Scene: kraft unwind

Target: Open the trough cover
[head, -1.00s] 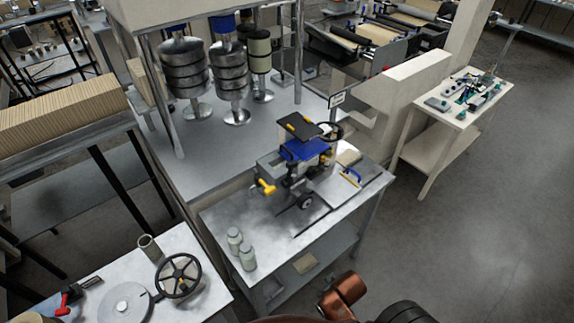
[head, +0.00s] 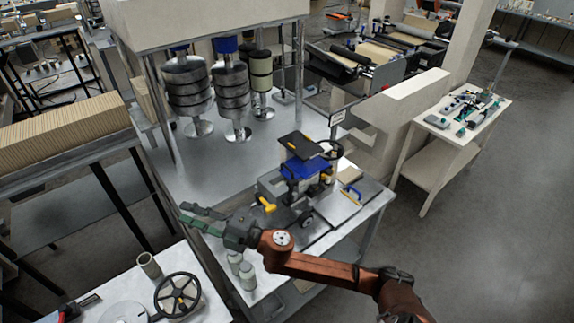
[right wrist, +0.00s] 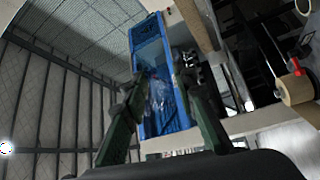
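A small machine with a blue body (head: 305,168) stands on the metal table in the head view. A dark flat plate (head: 297,145) with a small yellow mark sits on top of it and looks like the trough cover. My right gripper (head: 190,217) reaches in from the right, in front of the machine, with its fingers pointing left, away from the plate. In the right wrist view its two green fingers (right wrist: 165,125) are spread with nothing held between them. A blue box-like thing (right wrist: 152,55) shows beyond them; I cannot tell what it is. My left gripper is out of view.
Pale jars (head: 246,275) stand on the table below my right gripper. A yellow handle (head: 267,205) sticks out from the machine's left side. A blue-handled tool (head: 352,192) lies to its right. A black handwheel (head: 178,295) is on the lower left table.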

